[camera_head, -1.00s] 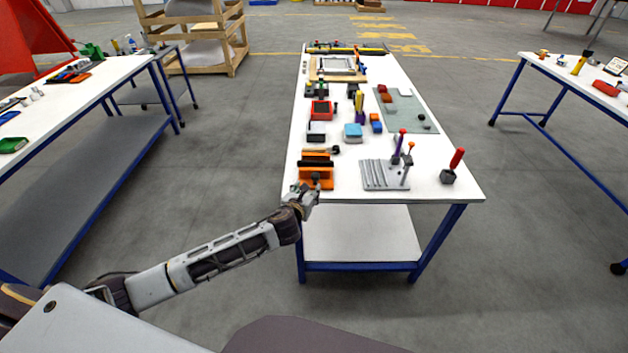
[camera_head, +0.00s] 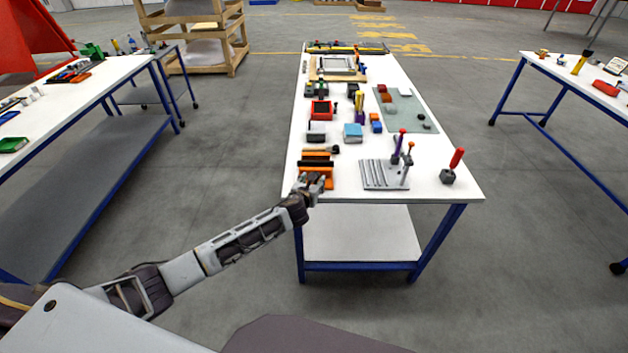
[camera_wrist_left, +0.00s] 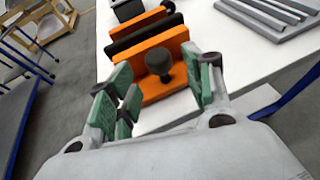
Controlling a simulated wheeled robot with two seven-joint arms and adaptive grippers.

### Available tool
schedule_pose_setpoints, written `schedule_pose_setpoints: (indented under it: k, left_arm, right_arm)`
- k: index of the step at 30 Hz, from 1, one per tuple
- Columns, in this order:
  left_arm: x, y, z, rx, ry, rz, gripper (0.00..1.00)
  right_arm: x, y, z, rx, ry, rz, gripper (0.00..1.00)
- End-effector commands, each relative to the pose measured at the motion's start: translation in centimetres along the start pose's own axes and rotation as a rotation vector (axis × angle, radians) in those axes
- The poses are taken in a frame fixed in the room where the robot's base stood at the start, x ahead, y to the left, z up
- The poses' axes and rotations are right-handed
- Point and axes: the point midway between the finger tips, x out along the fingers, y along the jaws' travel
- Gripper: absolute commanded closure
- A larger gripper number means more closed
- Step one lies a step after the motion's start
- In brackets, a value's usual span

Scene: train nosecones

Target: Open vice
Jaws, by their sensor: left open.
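The orange and black vice (camera_head: 318,166) stands at the near left corner of the white table. In the left wrist view, the vice (camera_wrist_left: 180,50) shows orange and black plates and a round black knob (camera_wrist_left: 159,63) on its near face. My left gripper (camera_head: 312,184) is at the near side of the vice. In the left wrist view, the left gripper (camera_wrist_left: 160,88) is open, with green finger pads on either side of the knob and apart from it. The knob lies just ahead of and between the fingertips. My right gripper is not in view.
A grey grooved plate (camera_head: 382,174) with levers stands right of the vice, and a red-handled tool (camera_head: 453,165) further right. A blue block (camera_head: 353,132) and a red box (camera_head: 321,110) sit behind. The table's front edge is below the gripper.

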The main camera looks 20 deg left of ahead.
Motion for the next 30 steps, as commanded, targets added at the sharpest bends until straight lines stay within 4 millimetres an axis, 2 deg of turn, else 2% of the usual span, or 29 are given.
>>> schedule_pose_setpoints:
  k: [10, 25, 30]
  left_arm:
    - [2.4, 0.1, 0.0, 0.001, 0.000, 0.002, 0.49]
    - [2.9, 0.0, 0.0, 0.001, 0.000, 0.000, 0.49]
    - [2.9, 0.0, 0.0, 0.001, 0.001, 0.000, 0.71]
  right_arm:
    - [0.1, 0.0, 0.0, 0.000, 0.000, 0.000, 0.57]
    - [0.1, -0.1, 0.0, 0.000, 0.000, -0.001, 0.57]
    - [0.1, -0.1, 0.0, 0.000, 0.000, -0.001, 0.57]
